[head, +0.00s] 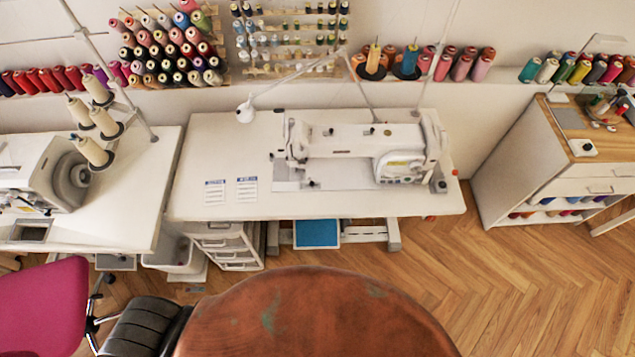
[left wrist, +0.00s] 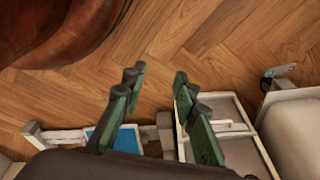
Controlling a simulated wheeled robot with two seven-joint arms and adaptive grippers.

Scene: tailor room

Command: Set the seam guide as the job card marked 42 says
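Two small printed cards lie side by side on the white sewing table (head: 350,206), left of the sewing machine (head: 350,140). The left card (head: 215,191) and the right card (head: 247,189) each have a dark blue heading; their numbers and text are too small to read. The machine's needle end is at its left, over a metal plate (head: 288,184). I cannot make out the seam guide there. My left gripper (left wrist: 158,72) shows in the left wrist view, with its green-padded fingers apart and nothing between them, over the floor beside the drawers. My right gripper is not in view.
A second machine (head: 45,170) with thread cones stands on a table at left. A pink chair (head: 45,310) is at lower left. A large brown rounded surface (head: 310,320) fills the bottom middle. Drawers (head: 225,243) and a blue pedal (head: 316,234) are under the table. Floor is clear at right.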

